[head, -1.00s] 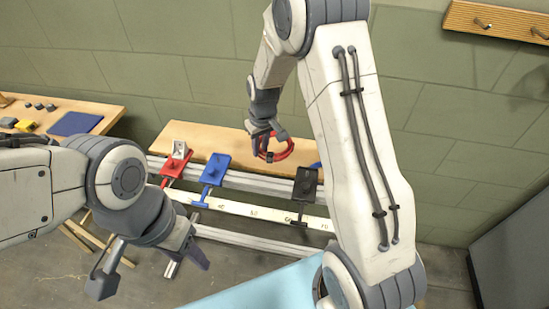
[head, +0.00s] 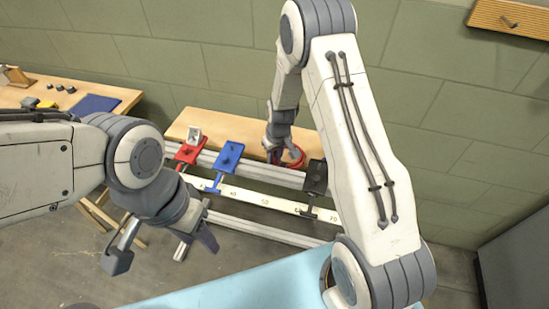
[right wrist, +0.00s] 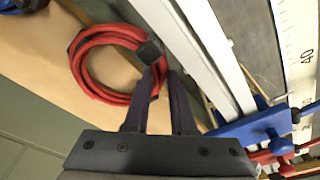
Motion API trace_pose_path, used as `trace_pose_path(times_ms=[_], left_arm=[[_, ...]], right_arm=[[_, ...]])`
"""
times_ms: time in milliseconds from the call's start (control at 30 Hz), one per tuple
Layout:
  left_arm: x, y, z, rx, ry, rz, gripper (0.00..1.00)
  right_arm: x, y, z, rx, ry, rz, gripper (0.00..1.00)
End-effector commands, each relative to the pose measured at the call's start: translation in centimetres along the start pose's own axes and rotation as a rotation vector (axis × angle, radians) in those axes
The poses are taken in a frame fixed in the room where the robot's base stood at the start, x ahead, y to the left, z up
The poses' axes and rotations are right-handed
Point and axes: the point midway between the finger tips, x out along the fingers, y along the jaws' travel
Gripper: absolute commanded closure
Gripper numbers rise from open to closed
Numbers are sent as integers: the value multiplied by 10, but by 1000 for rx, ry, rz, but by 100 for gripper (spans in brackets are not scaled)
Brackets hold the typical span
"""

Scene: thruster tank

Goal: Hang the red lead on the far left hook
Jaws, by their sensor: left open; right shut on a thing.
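The red lead (head: 296,160), a round coil, is at the right part of the wooden bench, by the metal rails. My right gripper (head: 275,152) is shut on it. In the right wrist view the coil (right wrist: 88,62) lies just beyond the fingers (right wrist: 158,95), with a dark block on its near side at the fingertips. I cannot tell whether the coil touches the bench top. My left gripper (head: 162,250) is open and empty, low at the left in front of the rails. Part of a wooden hook rail (head: 490,16) shows at top right with one hook (head: 510,22); its far left hook cannot be identified.
A side table (head: 50,92) stands at left. A light blue surface (head: 250,285) is in front.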

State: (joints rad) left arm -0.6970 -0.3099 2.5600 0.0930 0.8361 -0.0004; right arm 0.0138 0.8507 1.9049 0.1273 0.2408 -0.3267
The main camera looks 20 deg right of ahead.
Motion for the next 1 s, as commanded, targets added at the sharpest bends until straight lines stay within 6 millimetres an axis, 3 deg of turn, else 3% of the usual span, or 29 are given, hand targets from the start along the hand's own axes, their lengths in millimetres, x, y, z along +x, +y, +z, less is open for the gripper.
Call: trace_pose_path(times_ms=[67,100,167,200,567,1000], left_arm=[[3,0,0,0,0,0,50],[3,0,0,0,0,0,50],[2,0,0,0,0,0,50],[2,0,0,0,0,0,50],[3,0,0,0,0,0,50],[12,-1,1,0,0,0,50]], right_arm=[[4,0,0,0,1,0,100],[4,0,0,0,0,0,73],[3,0,0,0,0,0,50],[3,0,0,0,0,0,46],[-1,0,0,0,2,0,46],[-79,-2,-5,1,4,1,46]])
